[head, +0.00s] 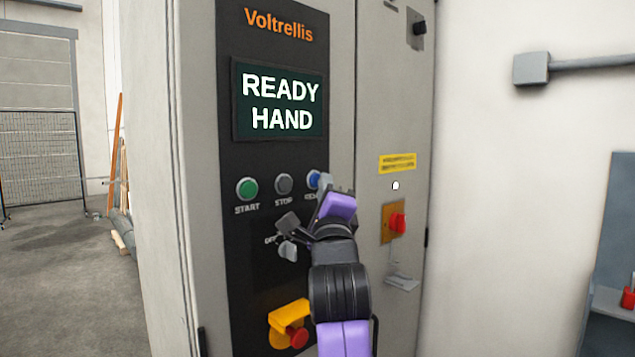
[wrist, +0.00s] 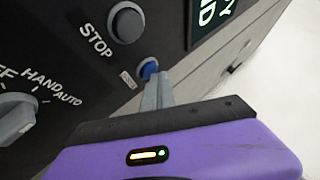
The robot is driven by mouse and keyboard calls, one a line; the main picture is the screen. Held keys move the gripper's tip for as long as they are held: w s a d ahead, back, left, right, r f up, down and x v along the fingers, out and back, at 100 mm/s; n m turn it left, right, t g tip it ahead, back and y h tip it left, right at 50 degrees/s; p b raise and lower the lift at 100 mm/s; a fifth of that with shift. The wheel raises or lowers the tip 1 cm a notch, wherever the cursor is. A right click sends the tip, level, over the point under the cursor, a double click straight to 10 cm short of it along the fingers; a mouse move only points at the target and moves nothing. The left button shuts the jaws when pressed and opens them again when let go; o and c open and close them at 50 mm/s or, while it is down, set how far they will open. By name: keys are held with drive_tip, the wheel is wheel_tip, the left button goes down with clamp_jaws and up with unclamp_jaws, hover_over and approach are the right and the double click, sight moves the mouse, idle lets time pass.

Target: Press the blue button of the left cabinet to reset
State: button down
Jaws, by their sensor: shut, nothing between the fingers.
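The cabinet (head: 235,60) has a black panel with a screen (head: 281,103) reading "READY HAND". Its blue button (head: 313,179) sits right of the grey STOP button (head: 284,183); my gripper hides part of it and its label. In the wrist view the blue button (wrist: 149,67) shows just past the fingertips. My gripper (wrist: 163,75) is shut and empty, with its tips at or very close to the button's edge. Whether they touch it I cannot tell. The head view shows my gripper (head: 325,190) in front of the panel, its fingers mostly hidden.
A green START button (head: 247,189) is at the left. A selector knob (head: 288,250) is below, also in the wrist view (wrist: 15,115). A red emergency stop (head: 297,335) with a yellow guard is lower down. A red rotary switch (head: 397,223) is on the right door.

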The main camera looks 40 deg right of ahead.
drive_tip(key=shift+s, duration=0.55)
drive_tip(key=shift+s+d, duration=0.1)
drive_tip(key=shift+s, duration=2.4)
